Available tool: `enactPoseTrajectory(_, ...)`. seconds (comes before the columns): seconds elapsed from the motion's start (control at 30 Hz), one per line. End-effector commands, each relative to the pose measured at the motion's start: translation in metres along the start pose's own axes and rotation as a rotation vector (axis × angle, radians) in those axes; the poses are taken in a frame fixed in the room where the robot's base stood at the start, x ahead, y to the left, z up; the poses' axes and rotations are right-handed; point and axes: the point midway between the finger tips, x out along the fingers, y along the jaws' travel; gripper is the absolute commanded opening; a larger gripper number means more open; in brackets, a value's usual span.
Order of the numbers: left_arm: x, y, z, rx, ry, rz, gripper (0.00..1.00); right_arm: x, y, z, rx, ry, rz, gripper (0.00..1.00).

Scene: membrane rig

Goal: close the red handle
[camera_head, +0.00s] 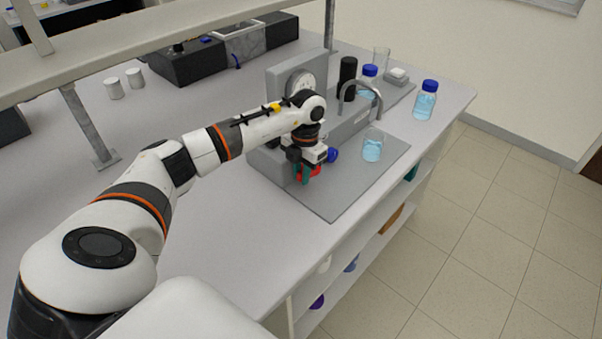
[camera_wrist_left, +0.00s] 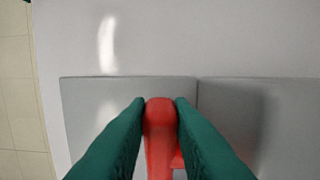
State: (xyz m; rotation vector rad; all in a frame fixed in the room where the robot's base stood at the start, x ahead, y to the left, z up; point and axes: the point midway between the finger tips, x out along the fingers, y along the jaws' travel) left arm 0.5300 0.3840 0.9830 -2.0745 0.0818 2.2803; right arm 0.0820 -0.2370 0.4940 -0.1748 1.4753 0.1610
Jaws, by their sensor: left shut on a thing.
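The red handle (camera_wrist_left: 159,135) shows in the left wrist view, upright in the picture between two green fingers. My left gripper (camera_wrist_left: 160,104) is shut on it, with a fingertip against each side. In the head view my left gripper (camera_head: 308,174) is at the front of the grey membrane rig (camera_head: 297,92), low over its base plate. Only a small red part of the handle (camera_head: 316,170) shows there, and the gripper and wrist hide the rest. A blue knob (camera_head: 332,155) is just to the right of the gripper. My right gripper is not in view.
A blue-capped bottle (camera_head: 425,102) stands near the bench's right edge. A shelf beam (camera_head: 150,45) crosses above. The bench (camera_head: 235,235) in front is clear.

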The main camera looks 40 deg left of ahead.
Motion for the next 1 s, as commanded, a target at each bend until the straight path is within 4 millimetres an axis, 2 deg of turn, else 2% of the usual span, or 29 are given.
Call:
enactPoseTrajectory(0.5,-0.012,0.0,-0.01,-0.002,-0.347,0.0,0.0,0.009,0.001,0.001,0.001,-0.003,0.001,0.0)
enactPoseTrajectory(1.0,-0.016,0.0,-0.014,-0.003,-0.498,-0.001,0.0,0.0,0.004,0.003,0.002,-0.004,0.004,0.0)
